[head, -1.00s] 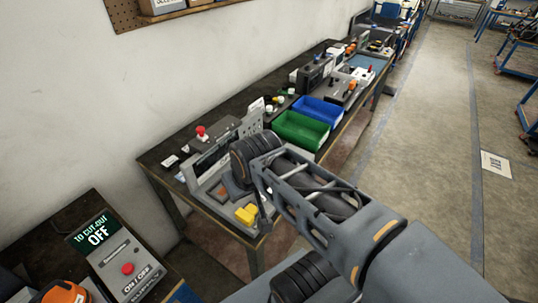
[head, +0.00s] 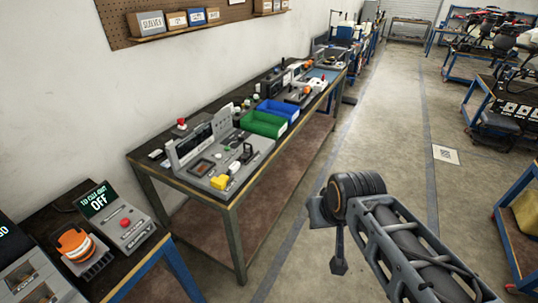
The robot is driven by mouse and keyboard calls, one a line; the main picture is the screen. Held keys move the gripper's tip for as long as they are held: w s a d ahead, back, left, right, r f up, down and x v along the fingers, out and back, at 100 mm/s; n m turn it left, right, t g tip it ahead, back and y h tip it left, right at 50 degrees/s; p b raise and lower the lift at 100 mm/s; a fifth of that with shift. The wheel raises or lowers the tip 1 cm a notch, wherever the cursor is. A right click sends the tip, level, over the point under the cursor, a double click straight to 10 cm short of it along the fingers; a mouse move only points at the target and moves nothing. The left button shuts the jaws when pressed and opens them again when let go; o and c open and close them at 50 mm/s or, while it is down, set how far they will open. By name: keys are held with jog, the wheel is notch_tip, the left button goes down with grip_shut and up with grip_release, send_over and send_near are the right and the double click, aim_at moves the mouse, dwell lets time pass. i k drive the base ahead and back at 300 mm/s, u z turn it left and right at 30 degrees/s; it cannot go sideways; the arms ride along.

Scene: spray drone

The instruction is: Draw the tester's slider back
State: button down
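A grey tester (head: 205,170) stands on the near end of the long bench, with an upright panel at its back. My gripper (head: 338,266) hangs down over the floor, to the right of the bench and clear of the tester. It shows edge-on as a narrow dark shape, so its finger gap is hidden. Nothing is visible in it.
Green (head: 264,123) and blue (head: 280,110) bins sit behind the tester on the bench (head: 232,204). A second bench at lower left holds a control box (head: 124,223) reading "OFF" and an orange item (head: 77,246). The aisle floor (head: 395,130) is open.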

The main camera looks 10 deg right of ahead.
aim_at(250, 152)
jog(key=u, duration=0.45)
jog(key=i, duration=0.85)
jog(key=z, duration=0.1)
jog(key=k, duration=0.5)
jog(key=z, duration=0.6)
jog(key=i, duration=0.8)
jog(key=u, duration=2.7)
